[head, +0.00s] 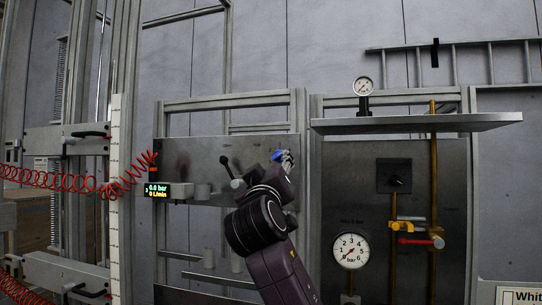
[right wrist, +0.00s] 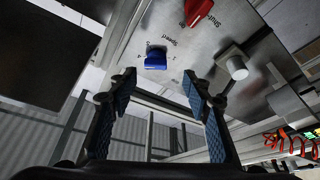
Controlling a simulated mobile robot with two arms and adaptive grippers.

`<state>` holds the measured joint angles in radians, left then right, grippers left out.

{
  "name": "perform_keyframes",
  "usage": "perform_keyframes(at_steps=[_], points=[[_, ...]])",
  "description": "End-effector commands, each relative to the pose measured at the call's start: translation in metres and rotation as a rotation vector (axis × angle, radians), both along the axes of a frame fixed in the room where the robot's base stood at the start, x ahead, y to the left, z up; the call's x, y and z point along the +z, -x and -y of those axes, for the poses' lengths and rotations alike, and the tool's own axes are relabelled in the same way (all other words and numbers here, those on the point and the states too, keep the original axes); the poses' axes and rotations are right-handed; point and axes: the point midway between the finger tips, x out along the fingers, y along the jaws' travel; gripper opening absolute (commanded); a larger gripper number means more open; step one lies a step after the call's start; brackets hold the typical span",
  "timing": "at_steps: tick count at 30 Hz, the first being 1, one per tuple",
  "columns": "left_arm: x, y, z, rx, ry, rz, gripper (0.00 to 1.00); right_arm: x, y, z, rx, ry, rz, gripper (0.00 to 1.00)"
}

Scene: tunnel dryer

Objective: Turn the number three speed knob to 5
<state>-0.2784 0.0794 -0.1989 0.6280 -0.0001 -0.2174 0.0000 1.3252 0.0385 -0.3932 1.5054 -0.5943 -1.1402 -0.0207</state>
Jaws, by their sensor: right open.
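In the right wrist view a blue knob (right wrist: 155,58) sits on a grey metal panel (right wrist: 215,50), beside lettering that reads like "Speed". Small scale marks surround it, but its exact setting and any knob number are too small to read. My right gripper (right wrist: 160,90) is open, its two blue-padded fingers below the knob in the picture, apart from it and with nothing between them. In the head view my right gripper (head: 284,158) is in front of the upper right part of the left panel, and my arm hides part of that panel. My left gripper is not in view.
A red knob (right wrist: 197,12) and a grey cylindrical post (right wrist: 233,65) are close to the blue knob. In the head view a black-tipped lever (head: 228,167) stands left of my gripper. A shelf (head: 415,123), a pressure gauge (head: 351,250) and pipes are at the right.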

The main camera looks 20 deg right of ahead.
Motion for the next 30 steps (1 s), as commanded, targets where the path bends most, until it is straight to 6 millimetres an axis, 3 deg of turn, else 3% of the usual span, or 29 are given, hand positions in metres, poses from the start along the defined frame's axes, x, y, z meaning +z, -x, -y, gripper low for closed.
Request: perform_keyframes(at_steps=[3, 9, 13, 20, 24, 30], points=[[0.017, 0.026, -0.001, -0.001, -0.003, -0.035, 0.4, 0.012, -0.017, 0.008, -0.003, 0.001, -0.003, 0.45], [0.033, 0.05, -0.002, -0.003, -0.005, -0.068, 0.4, 0.019, -0.04, 0.017, -0.002, 0.001, -0.002, 0.45], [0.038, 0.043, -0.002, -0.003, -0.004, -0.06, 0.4, 0.021, -0.049, 0.021, -0.001, -0.001, -0.001, 0.45], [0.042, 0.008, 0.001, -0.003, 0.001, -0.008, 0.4, 0.02, -0.053, 0.022, -0.001, 0.0, -0.001, 0.45], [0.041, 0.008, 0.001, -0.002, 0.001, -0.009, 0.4, 0.02, -0.053, 0.022, 0.0, 0.0, 0.0, 0.44], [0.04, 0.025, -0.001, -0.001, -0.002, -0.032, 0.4, 0.02, -0.053, 0.022, -0.001, 0.0, -0.001, 0.22]])
